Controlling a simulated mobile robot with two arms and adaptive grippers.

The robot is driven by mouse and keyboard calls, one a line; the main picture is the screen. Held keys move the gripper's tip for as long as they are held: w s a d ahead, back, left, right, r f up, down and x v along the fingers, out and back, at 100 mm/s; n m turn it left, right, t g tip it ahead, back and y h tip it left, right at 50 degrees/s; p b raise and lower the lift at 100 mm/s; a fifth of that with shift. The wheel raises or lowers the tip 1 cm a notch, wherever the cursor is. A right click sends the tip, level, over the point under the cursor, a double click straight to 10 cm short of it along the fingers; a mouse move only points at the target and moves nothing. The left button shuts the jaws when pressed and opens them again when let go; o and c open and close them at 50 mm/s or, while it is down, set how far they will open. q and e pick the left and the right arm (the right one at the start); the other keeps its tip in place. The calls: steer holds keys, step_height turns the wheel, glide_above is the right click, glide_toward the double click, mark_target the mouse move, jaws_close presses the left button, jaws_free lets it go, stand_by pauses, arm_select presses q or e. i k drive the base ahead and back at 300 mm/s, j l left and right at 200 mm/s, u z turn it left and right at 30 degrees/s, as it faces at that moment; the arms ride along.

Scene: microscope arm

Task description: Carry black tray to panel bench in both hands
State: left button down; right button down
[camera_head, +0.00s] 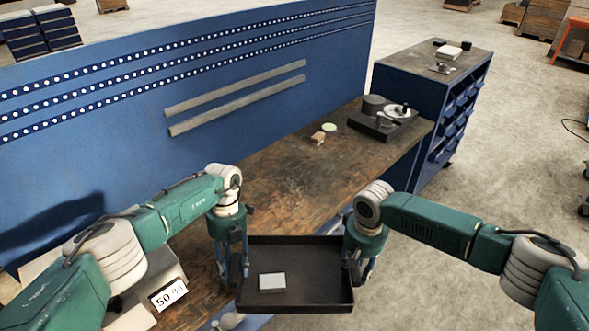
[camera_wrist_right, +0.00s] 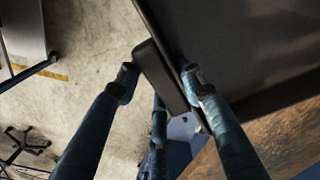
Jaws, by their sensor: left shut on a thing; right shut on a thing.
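The black tray (camera_head: 318,291) is in front of me in the head view, with a small pale box (camera_head: 272,282) lying in its left part. It overlaps the front edge of the panel bench (camera_head: 285,190), a wooden top with a blue pegboard panel behind it. My left gripper (camera_head: 234,280) is shut on the tray's left side. My right gripper (camera_head: 358,278) is shut on the tray's right side. In the right wrist view the fingers (camera_wrist_right: 160,78) close around the tray's black handle or rim (camera_wrist_right: 160,75). I cannot tell whether the tray touches the bench.
A black device with a round plate (camera_head: 385,120) stands at the bench's far right end. A small wooden block (camera_head: 318,138) and a green disc (camera_head: 329,127) lie mid-bench. A blue drawer cabinet (camera_head: 425,100) stands beyond. The bench middle is clear.

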mark_target(294, 185)
steer(key=i, duration=1.4)
